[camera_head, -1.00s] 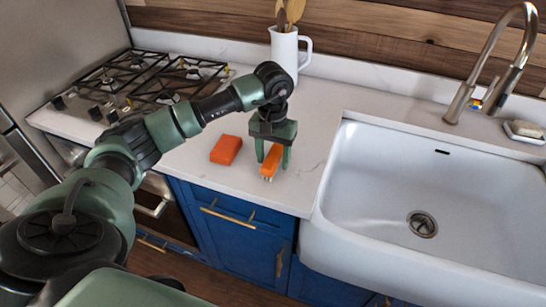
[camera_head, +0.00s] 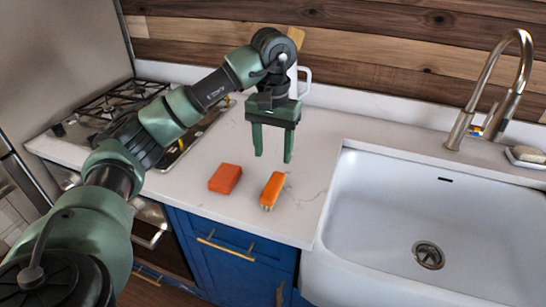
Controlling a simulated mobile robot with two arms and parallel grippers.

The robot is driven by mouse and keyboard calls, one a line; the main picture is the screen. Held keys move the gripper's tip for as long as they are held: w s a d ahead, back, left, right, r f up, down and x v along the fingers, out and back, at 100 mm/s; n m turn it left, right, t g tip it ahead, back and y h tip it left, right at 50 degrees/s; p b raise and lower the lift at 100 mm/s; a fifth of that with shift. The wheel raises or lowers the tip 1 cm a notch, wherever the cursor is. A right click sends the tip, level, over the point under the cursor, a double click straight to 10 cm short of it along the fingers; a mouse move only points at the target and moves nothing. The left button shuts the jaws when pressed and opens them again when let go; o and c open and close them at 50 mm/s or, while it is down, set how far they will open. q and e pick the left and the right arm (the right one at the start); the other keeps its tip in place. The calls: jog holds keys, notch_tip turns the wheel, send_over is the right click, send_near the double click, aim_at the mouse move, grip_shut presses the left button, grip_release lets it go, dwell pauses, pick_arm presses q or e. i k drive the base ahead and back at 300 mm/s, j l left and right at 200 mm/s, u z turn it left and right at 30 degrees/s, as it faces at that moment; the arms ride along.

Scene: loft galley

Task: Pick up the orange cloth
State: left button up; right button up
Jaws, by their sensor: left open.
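A red-orange folded block, which looks like the orange cloth (camera_head: 225,178), lies flat on the white counter left of the sink. A brighter orange brush (camera_head: 272,189) with pale bristles at its near end lies just right of it, apart from it. My left gripper (camera_head: 273,158) is open and empty, fingers pointing down. It hangs above the counter, behind the brush and to the right of the cloth. Nothing covers the cloth or the brush. My right gripper is out of view.
The white sink (camera_head: 440,220) with its tall faucet (camera_head: 466,115) is on the right. A gas stove (camera_head: 125,108) stands at the left. A white jug (camera_head: 305,80) with wooden utensils is partly hidden behind my arm. A soap dish (camera_head: 525,157) sits at the far right.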

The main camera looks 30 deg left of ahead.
aim_at(226, 176)
jog(key=u, duration=1.45)
